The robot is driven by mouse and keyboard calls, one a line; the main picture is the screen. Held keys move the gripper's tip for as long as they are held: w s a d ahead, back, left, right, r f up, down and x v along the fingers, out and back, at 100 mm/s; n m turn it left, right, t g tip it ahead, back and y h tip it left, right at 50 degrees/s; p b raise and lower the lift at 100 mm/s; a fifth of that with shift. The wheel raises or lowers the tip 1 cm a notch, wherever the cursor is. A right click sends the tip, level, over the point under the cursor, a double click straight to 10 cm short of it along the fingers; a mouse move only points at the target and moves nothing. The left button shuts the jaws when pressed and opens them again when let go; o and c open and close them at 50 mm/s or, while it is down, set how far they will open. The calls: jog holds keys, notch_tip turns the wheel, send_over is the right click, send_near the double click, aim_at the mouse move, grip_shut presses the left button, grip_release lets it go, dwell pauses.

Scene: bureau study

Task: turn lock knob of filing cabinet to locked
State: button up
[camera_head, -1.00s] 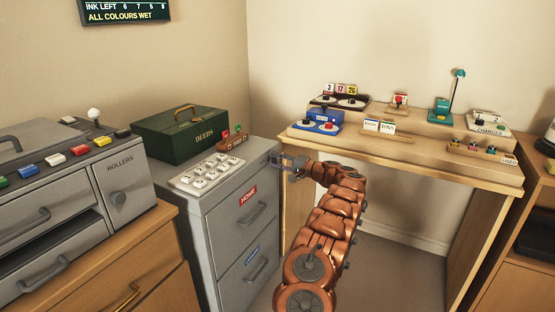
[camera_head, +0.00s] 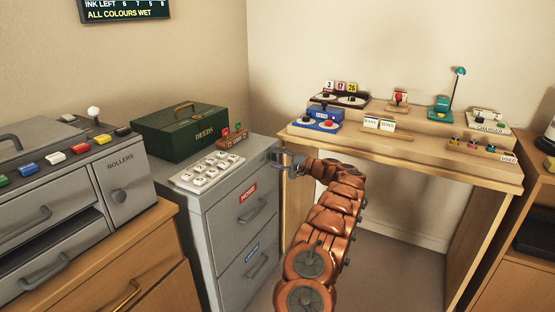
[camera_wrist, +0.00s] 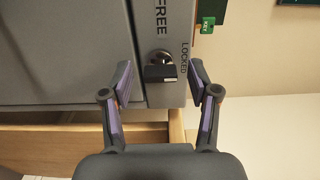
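The grey filing cabinet (camera_head: 222,228) stands left of centre in the head view. In the wrist view its front (camera_wrist: 60,55) shows sideways, with the words FREE and LOCKED printed near its edge. The dark lock knob (camera_wrist: 160,70) sits on that front, below FREE and left of LOCKED in the picture, with a pale mark on its lower part. My gripper (camera_wrist: 161,78) is open, with one finger on either side of the knob and visible gaps between. In the head view my gripper (camera_head: 287,159) is at the cabinet's upper right corner and hides the knob.
A green DEEDS box (camera_head: 180,133), a white key panel (camera_head: 208,170) and a small brown block (camera_head: 231,140) with coloured tags stand on the cabinet. A wooden desk (camera_head: 410,155) is close on the right of my arm. A wooden drawer unit (camera_head: 150,270) stands at left.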

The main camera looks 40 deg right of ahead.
jog(key=v, duration=1.2)
dwell(0.5)
